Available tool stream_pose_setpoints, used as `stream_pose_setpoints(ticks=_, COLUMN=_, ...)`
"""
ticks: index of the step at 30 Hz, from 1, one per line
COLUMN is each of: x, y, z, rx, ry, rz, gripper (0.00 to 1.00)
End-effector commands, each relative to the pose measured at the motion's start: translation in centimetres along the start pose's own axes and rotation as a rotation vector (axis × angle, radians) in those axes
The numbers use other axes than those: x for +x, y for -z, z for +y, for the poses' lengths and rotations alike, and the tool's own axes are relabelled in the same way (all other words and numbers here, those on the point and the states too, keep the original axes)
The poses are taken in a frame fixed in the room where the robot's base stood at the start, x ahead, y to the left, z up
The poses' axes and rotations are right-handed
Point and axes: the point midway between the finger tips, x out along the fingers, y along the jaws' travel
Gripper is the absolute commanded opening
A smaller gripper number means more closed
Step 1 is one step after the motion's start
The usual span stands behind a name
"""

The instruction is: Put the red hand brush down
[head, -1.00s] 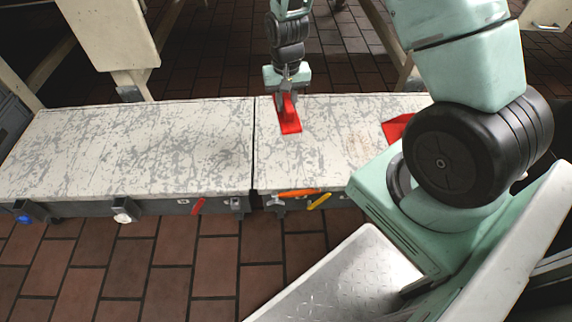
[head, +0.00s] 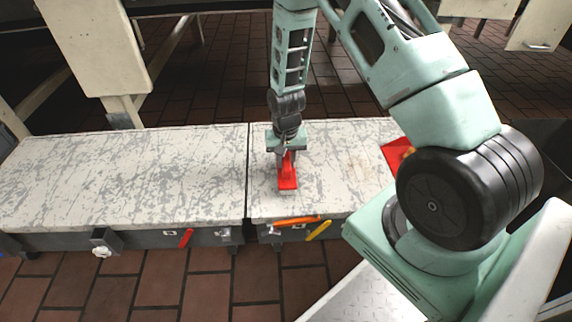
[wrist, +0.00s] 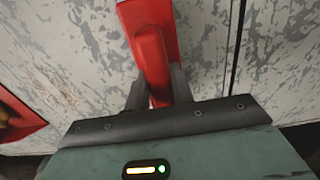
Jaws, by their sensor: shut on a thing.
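The red hand brush (head: 288,182) is at the right-hand part of the worn white worktop, near the seam. In the wrist view the brush's red handle (wrist: 150,45) runs between my two dark fingers. My gripper (head: 287,157) points down and is shut on the handle. The brush's lower end appears at or very close to the worktop surface; I cannot tell whether it touches. The bristles are mostly hidden.
The worktop (head: 130,170) is bare to the left of the seam. Another red object (head: 394,150) lies at the right, partly behind my arm; its edge shows in the wrist view (wrist: 15,118). Orange (head: 296,221) and yellow (head: 318,231) handles sit on the front edge.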

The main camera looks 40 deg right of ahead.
Motion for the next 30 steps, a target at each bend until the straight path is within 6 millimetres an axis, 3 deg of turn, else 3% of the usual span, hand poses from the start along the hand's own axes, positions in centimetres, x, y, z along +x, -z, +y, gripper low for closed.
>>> stream_pose_setpoints(ticks=12, x=0.8, y=0.1, z=0.0, rx=0.000, ry=0.001, rz=0.001, gripper=0.00)
stream_pose_setpoints(ticks=13, x=0.8, y=0.1, z=0.0, rx=0.000, ry=0.001, rz=0.002, gripper=0.29)
stream_pose_setpoints(ticks=15, x=0.8, y=0.1, z=0.0, rx=0.000, ry=0.001, rz=0.001, gripper=0.45)
stream_pose_setpoints(ticks=23, x=0.5, y=0.1, z=0.0, rx=0.000, ry=0.000, rz=0.001, gripper=0.45)
stream_pose_setpoints(ticks=30, x=-3.3, y=0.1, z=0.0, rx=0.000, ry=0.002, rz=0.004, gripper=0.45)
